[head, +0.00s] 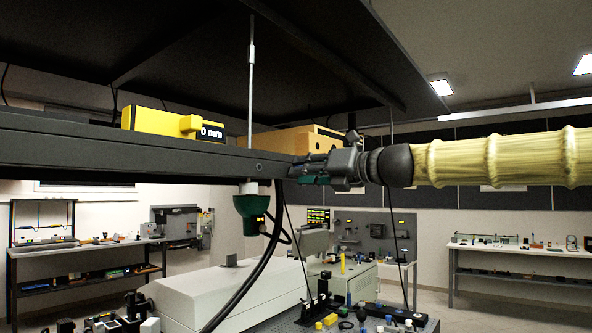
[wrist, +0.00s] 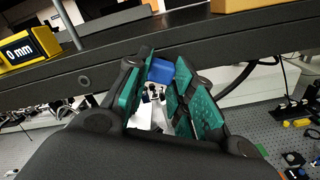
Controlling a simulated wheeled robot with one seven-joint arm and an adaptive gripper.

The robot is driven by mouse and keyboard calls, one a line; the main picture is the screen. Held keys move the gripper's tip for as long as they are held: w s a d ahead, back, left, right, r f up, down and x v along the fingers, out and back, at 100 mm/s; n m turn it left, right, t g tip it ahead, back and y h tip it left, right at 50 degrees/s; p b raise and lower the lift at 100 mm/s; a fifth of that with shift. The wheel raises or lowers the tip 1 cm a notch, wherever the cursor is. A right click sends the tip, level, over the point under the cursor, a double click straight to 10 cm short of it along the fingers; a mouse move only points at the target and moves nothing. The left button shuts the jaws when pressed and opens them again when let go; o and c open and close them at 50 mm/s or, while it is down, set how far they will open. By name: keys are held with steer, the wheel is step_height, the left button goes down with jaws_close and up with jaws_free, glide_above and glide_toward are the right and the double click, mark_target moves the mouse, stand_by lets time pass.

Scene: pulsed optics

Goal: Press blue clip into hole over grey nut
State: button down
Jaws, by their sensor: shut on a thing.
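The blue clip (wrist: 160,70) shows in the wrist view between the teal pads at the tips of my gripper (wrist: 163,66). My gripper is shut on it, in front of the dark beam (wrist: 110,62). In the head view my gripper (head: 301,172) reaches from the right to the beam (head: 100,149), and the clip cannot be made out there. A small round mark, perhaps a hole (wrist: 84,80), shows on the beam's face left of my gripper; it also shows in the head view (head: 259,167). I cannot pick out the grey nut. Whether the clip touches the beam cannot be told.
A yellow "0 mm" box (head: 170,122) and a wooden-coloured box (head: 298,139) sit on the beam. A green-and-white lamp-like fitting (head: 250,208) and black cables hang below it. An optics table (wrist: 258,103) with small parts lies underneath.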

steer(key=shift+d, duration=0.1)
steer(key=p+v, duration=0.1)
steer(key=v, duration=0.3)
steer(key=shift+s+d, duration=0.2)
steer(key=shift+d, duration=0.1)
stand_by(0.4)
